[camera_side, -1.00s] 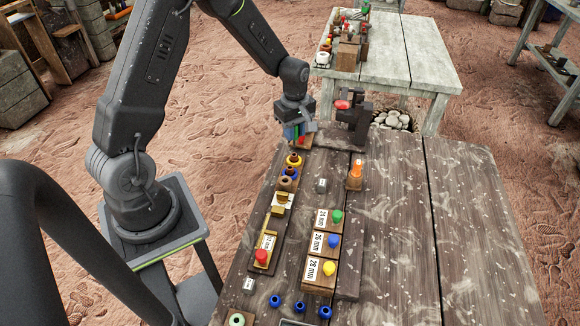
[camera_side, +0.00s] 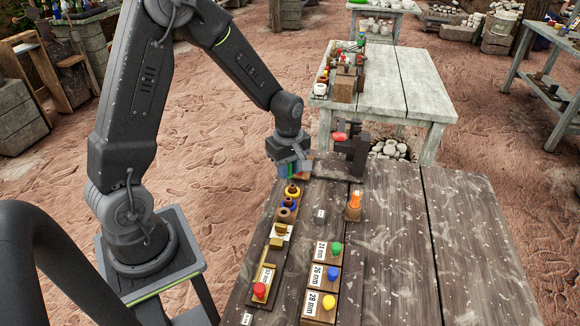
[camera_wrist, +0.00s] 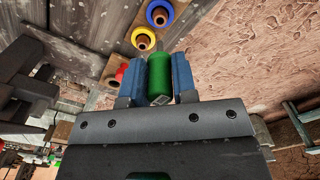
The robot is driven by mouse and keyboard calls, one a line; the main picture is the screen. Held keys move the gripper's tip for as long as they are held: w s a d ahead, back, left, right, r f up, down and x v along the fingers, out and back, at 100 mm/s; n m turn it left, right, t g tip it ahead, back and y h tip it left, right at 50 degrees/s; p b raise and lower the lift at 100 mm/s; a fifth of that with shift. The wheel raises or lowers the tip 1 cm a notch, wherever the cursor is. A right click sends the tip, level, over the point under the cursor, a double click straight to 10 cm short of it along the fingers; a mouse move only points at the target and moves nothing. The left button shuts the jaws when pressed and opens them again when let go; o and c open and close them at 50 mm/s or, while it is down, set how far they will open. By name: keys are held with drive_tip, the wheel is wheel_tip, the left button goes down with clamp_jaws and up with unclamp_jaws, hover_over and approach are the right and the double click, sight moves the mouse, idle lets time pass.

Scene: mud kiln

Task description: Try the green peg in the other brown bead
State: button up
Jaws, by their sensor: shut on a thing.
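My gripper (camera_wrist: 160,80) is shut on the green peg (camera_wrist: 159,75), held between its two blue fingers in the wrist view. In the side view my gripper (camera_side: 293,170) hangs just behind the far end of the row of beads. A brown bead with a yellow ring (camera_wrist: 143,38) lies just beyond the peg's far end in the wrist view. A brown bead with a blue ring (camera_wrist: 160,13) lies past it. In the side view the yellow-ringed bead (camera_side: 292,190) and plain brown bead (camera_side: 284,213) sit on the long wooden strip. The peg's lower tip is hard to see.
Labelled blocks marked 24, 26 and 28 mm (camera_side: 320,305) stand right of the strip. An orange-topped piece (camera_side: 354,203) stands farther back. A dark clamp with a red handle (camera_side: 340,137) stands at the far edge. The table's right side (camera_side: 450,250) is clear.

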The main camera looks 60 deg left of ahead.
drive_tip(key=shift+f, duration=2.1)
drive_tip(key=shift+f, duration=1.4)
drive_tip(key=shift+r, duration=0.15)
idle(0.9)
drive_tip(key=shift+r, duration=2.15)
